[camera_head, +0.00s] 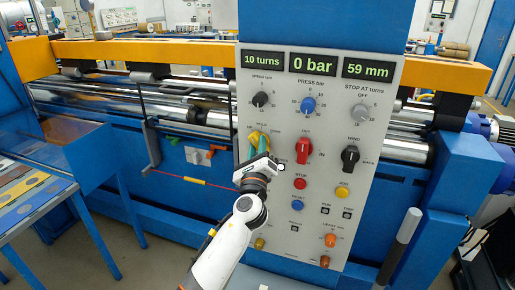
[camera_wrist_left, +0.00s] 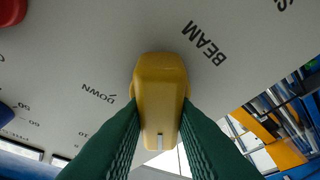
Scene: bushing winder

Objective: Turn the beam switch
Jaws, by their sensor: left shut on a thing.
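The beam switch is a yellow knob (camera_head: 265,144) on the left side of the grey control panel (camera_head: 285,200), left of a red rotary knob. In the left wrist view the yellow knob (camera_wrist_left: 160,85) fills the middle, with the printed words BEAM and DOWN on either side of it. A pale mark shows on its near end. My left gripper (camera_head: 253,146) is at the panel, its green fingers shut on the knob from both sides. The fingers hide part of the knob in the head view. My right gripper is not in view.
The red knob (camera_head: 303,150), black knob (camera_head: 350,158), red stop button (camera_head: 300,183) and yellow button (camera_head: 342,192) sit close by on the panel. A lever with a pale grip (camera_head: 408,226) stands at lower right. A blue table (camera_head: 62,204) is at left.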

